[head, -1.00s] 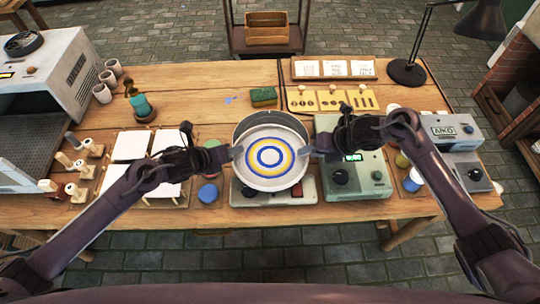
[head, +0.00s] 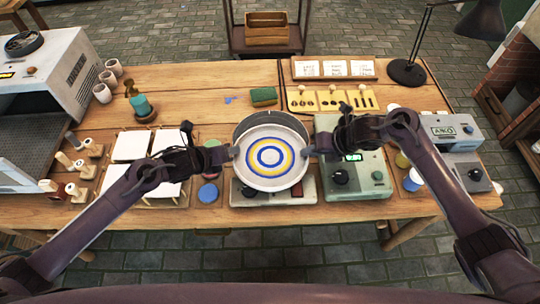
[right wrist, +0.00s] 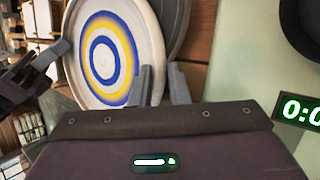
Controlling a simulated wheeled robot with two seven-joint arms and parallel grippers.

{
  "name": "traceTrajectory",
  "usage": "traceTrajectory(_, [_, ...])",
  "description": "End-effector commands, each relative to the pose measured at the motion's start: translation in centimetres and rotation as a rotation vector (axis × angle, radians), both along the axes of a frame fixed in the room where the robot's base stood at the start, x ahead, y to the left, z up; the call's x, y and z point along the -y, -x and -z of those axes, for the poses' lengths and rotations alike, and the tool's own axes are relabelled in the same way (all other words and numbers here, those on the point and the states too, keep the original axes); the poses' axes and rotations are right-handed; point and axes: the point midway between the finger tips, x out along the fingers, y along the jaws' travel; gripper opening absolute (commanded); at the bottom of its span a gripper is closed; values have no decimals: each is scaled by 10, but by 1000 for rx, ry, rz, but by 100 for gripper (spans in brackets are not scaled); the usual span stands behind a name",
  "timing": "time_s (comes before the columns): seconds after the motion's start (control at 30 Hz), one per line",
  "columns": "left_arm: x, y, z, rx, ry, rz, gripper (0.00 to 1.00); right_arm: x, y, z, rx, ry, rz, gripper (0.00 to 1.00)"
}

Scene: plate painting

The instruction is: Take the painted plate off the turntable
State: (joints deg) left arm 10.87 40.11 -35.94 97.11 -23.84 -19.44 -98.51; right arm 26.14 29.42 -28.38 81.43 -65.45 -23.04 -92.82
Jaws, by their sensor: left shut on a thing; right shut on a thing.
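The painted plate (head: 269,180) is white with blue and yellow rings. It is held between my two grippers in the head view, in front of and above the turntable. The round grey turntable head (head: 270,118) shows behind its far edge. My left gripper (head: 236,152) is shut on the plate's left rim. My right gripper (head: 304,151) is shut on its right rim. In the right wrist view the plate (right wrist: 86,78) appears at the left, with the right gripper's fingers (right wrist: 160,86) at its edge and a grey disc (right wrist: 170,22) behind it.
A green device (head: 345,193) with a knob and display stands close to the right. Blue-lidded paint pots (head: 207,193) stand left of the turntable base. White tiles on racks (head: 131,146) lie further left. A sponge (head: 263,95) lies behind. Bare wood (head: 190,80) shows at the back.

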Motion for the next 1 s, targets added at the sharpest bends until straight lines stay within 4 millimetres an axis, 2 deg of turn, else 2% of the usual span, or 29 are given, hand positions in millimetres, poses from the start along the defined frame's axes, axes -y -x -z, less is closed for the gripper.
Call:
traceTrajectory(0.17, [-2,0,-7,-2,-5,0,0,1,0,-8,0,3,-1,0])
traceTrajectory(0.6, [-2,0,-48,0,-5,-2,0,2,-1,-49,2,3,-2,0])
traceTrajectory(1.0, [-3,-1,-49,-1,-7,-3,0,2,-1,-50,2,3,0,0])
